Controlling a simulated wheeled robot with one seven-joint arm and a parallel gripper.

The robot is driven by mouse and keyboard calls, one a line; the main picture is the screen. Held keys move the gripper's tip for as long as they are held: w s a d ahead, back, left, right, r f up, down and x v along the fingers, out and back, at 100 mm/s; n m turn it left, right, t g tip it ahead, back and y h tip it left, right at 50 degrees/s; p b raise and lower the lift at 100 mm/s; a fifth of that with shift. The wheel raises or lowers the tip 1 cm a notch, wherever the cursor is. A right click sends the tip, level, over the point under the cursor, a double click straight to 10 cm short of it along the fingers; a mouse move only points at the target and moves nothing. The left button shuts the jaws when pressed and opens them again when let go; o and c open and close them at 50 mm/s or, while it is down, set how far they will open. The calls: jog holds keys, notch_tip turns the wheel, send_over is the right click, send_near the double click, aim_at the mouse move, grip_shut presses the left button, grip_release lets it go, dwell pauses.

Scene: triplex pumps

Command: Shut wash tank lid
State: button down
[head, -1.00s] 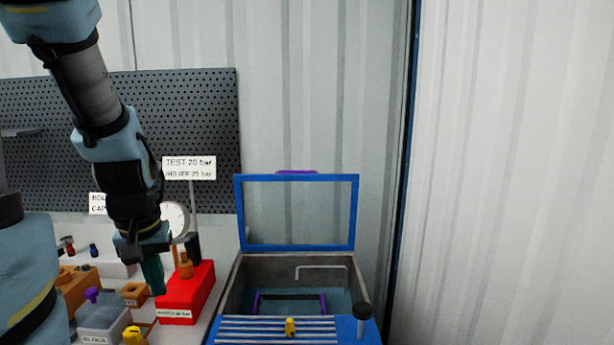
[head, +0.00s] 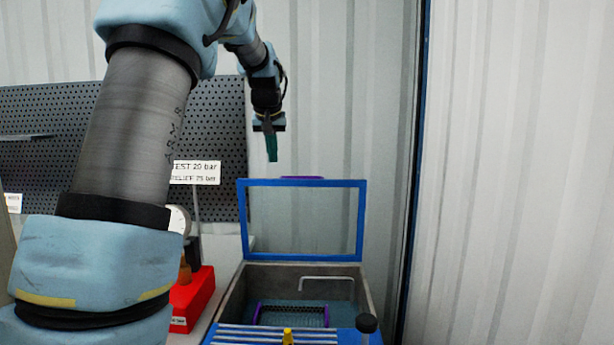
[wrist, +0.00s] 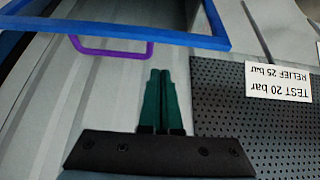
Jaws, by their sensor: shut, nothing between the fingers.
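The wash tank lid (head: 362,222) is a blue frame with a clear middle and stands upright, open, at the back of the wash tank (head: 236,296). A purple handle (head: 302,178) sticks out behind its top edge. In the wrist view the lid's blue edge (wrist: 185,38) crosses the top, with the purple handle (wrist: 112,52) below it. My gripper (head: 272,160) is shut and empty, its green fingers pointing down, above and left of the lid's top edge in the head view. The wrist view shows the fingers (wrist: 158,75) together, apart from the handle.
A purple-handled basket (head: 292,314) and a bent grey pipe (head: 326,278) are in the tank. A slatted tray (head: 270,337), yellow piece (head: 288,337) and black knob (head: 367,323) are in front. The pegboard (head: 60,120) and TEST 20 bar sign (head: 195,172) stand left.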

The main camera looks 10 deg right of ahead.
notch_tip(320, 180, up, 4)
send_over(292, 177)
jog(key=shift+t+h, duration=0.3)
jog(key=shift+t, duration=0.2)
jog(key=f+p, duration=0.1)
jog(key=f, duration=0.2)
jog(key=f+p, duration=0.1)
jog(key=f, duration=0.2)
jog(key=w+f+p, duration=0.1)
jog(key=f+p, duration=0.1)
jog(key=f, duration=0.1)
jog(key=shift+d+f, duration=0.15)
jog(key=shift+f, duration=0.05)
jog(key=shift+s+f, duration=0.1)
